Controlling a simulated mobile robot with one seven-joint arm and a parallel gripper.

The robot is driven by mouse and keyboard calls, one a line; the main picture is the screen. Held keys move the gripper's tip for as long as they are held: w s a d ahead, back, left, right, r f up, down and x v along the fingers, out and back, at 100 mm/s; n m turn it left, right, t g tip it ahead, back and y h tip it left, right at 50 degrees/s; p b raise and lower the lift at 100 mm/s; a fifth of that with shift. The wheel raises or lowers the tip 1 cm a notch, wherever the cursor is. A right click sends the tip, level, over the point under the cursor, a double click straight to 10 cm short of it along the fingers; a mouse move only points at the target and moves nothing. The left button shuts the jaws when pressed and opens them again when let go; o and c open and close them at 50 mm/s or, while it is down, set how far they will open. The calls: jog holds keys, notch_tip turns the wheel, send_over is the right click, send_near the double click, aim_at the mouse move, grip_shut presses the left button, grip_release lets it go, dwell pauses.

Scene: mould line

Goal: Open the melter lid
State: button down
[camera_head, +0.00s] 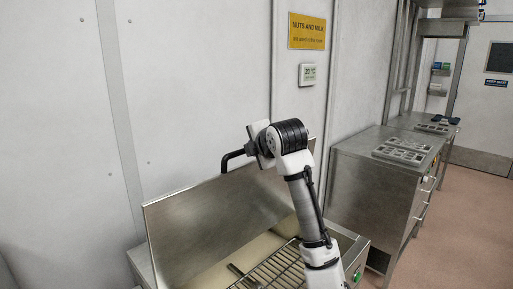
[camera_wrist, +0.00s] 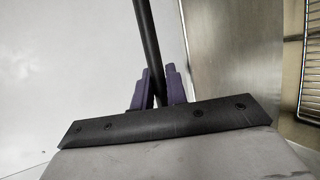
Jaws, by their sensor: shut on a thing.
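The melter lid (camera_head: 210,225) is a flat steel panel standing raised at a steep angle over the melter (camera_head: 355,255), near the back wall. A black bar handle (camera_head: 234,157) sticks out past the lid's upper edge. My gripper (camera_head: 252,149) is at this handle. In the wrist view the purple fingers of my gripper (camera_wrist: 157,92) are closed around the dark handle bar (camera_wrist: 147,40). The lid's steel face (camera_wrist: 220,60) shows to the right there. The melter's opening is uncovered, with a wire rack (camera_head: 277,268) inside. My arm hides part of the lid's right side.
A steel counter (camera_head: 370,168) with moulds (camera_head: 402,152) stands to the right, beyond the melter. A yellow sign (camera_head: 307,31) and a small display (camera_head: 307,74) are on the wall behind. The floor (camera_head: 455,225) at the right is clear.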

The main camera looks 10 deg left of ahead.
jog(key=c, duration=1.4)
grip_release()
jog(key=shift+a, duration=0.1)
jog(key=b+v, duration=0.4)
jog(key=v, duration=1)
jog(key=shift+b, duration=0.4)
jog(key=shift+f, duration=0.1)
